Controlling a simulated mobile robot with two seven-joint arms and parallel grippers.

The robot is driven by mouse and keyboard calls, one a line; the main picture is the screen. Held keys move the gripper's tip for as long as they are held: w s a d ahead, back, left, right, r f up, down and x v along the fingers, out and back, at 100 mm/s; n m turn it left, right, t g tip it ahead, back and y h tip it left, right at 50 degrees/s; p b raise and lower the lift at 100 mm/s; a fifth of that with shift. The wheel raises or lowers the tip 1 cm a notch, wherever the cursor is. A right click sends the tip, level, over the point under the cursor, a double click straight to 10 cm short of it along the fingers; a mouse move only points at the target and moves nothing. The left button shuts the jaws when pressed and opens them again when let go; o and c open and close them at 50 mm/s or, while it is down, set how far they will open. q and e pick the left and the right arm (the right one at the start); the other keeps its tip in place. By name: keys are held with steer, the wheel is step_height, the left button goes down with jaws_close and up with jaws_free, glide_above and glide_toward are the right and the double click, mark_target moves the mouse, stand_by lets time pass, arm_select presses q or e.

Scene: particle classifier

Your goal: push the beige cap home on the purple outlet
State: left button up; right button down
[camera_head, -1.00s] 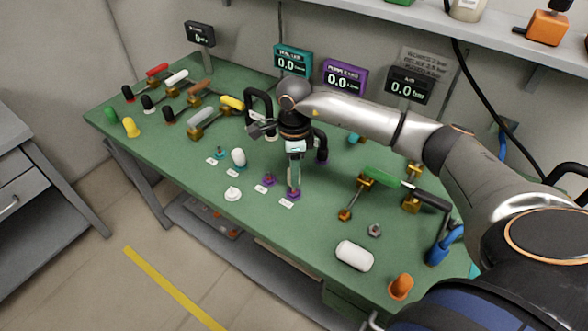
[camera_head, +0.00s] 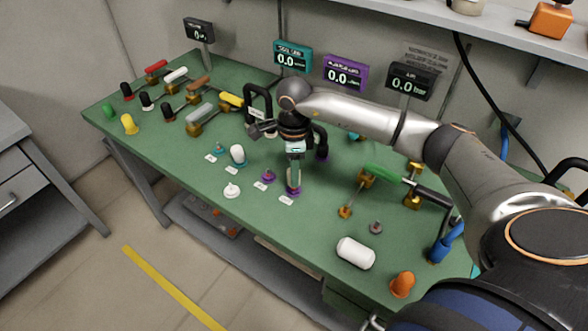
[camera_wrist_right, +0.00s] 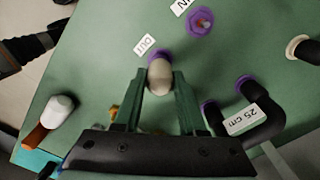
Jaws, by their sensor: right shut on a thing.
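The beige cap (camera_wrist_right: 160,77) is between the fingers of my right gripper (camera_wrist_right: 161,90), which is shut on it. The purple outlet (camera_wrist_right: 157,55) shows as a purple ring right at the far end of the cap, beside the label OUT. The cap covers most of it. In the head view my right gripper (camera_head: 293,173) points down over the purple outlet (camera_head: 293,190), and the fingers hide much of the cap. I cannot tell whether the cap is fully seated.
The purple inlet (camera_wrist_right: 201,21) is close by. A black hose (camera_wrist_right: 262,125) labelled 25 cm stands beside the gripper. A white-capped teal port (camera_head: 237,155) and a small white fitting (camera_head: 232,190) are to the left. A white cylinder (camera_head: 355,253) and orange cap (camera_head: 402,284) lie front right.

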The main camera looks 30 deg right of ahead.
steer(key=shift+f+b, duration=0.4)
steer(key=shift+f, duration=0.2)
steer(key=shift+f, duration=0.35)
steer(key=shift+f+b, duration=0.2)
steer(key=shift+b, duration=0.25)
steer(key=shift+c, duration=2)
jaws_free()
steer(key=shift+r, duration=0.1)
step_height(320, 180, up, 12)
steer(key=shift+r, duration=0.25)
